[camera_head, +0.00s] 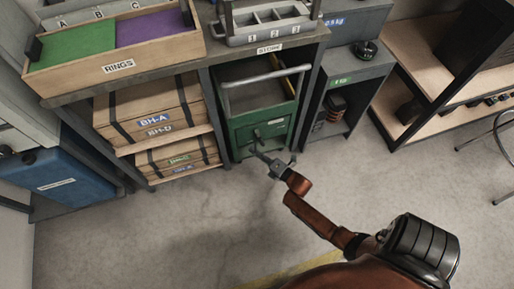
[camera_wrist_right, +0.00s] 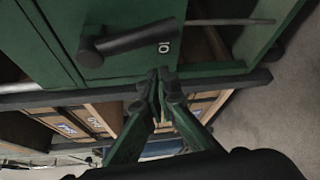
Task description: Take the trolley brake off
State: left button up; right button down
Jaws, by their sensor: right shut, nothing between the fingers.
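The green trolley (camera_head: 245,134) stands in the bay under the middle of the shelving, with a pale push rail across its top. In the right wrist view its green front panel (camera_wrist_right: 120,68) fills the upper part. A dark lever (camera_wrist_right: 130,39) on that panel runs from a round pivot at the left, rising slightly to the right. A small white mark (camera_wrist_right: 164,47) sits just below its free end. My right gripper (camera_head: 256,152) is in front of the trolley's lower front. Its fingertips (camera_wrist_right: 163,77) are together, empty, below the lever and apart from it. My left gripper is not in view.
Shelves with wooden boxes (camera_head: 150,108) stand left of the trolley, and a grey cabinet (camera_head: 352,88) stands right of it. A rings tray (camera_head: 150,60) and a grey divided tray (camera_head: 270,32) sit above. The floor (camera_head: 180,225) in front is clear.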

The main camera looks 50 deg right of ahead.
aim_at(261, 141)
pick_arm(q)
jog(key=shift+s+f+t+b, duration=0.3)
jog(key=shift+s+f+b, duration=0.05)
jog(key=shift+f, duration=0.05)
pick_arm(e)
jog(key=d, duration=0.1)
jog(key=s+d, duration=0.1)
jog(key=d, duration=0.1)
jog(key=shift+s+r, duration=0.15)
jog(key=shift+r, duration=0.2)
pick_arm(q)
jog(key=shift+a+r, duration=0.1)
